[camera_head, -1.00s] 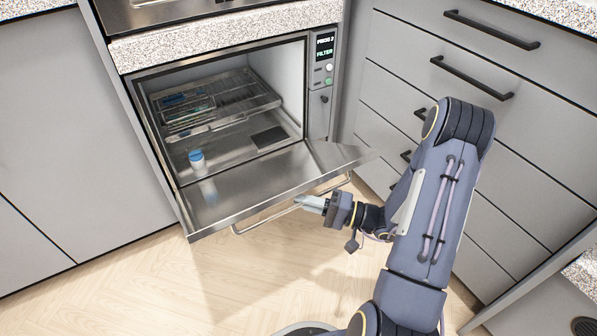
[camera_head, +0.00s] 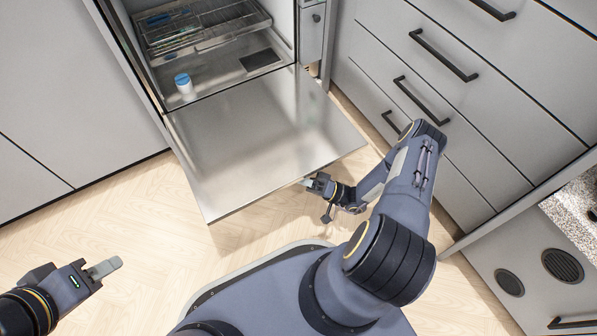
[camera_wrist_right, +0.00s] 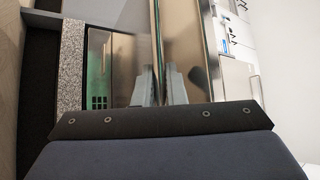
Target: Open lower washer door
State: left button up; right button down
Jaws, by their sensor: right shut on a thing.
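The lower washer door (camera_head: 265,140) is a steel panel hinged at its bottom edge. It is folded down and sticks out, roughly level, in front of the open chamber. My right gripper (camera_head: 307,182) is at the door's front edge, shut on the door handle. The door hides the handle in the head view. In the right wrist view, the two fingers of my right gripper (camera_wrist_right: 161,85) sit close together at the door's edge. My left gripper (camera_head: 104,267) is over the floor at the lower left, away from the door. Its fingers overlap in view.
A wire rack (camera_head: 205,25) and a small blue-capped white container (camera_head: 183,83) are inside the chamber. Grey drawers (camera_head: 470,90) with black handles stand close to the right of the door. A grey cabinet (camera_head: 70,90) stands left. Wooden floor (camera_head: 130,215) is clear at the left.

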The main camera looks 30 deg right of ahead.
jog(key=c, duration=1.6)
grip_release()
jog(key=shift+w+r, duration=0.15)
jog(key=shift+c, duration=0.2)
jog(key=p+v, duration=0.1)
jog(key=v, duration=0.7)
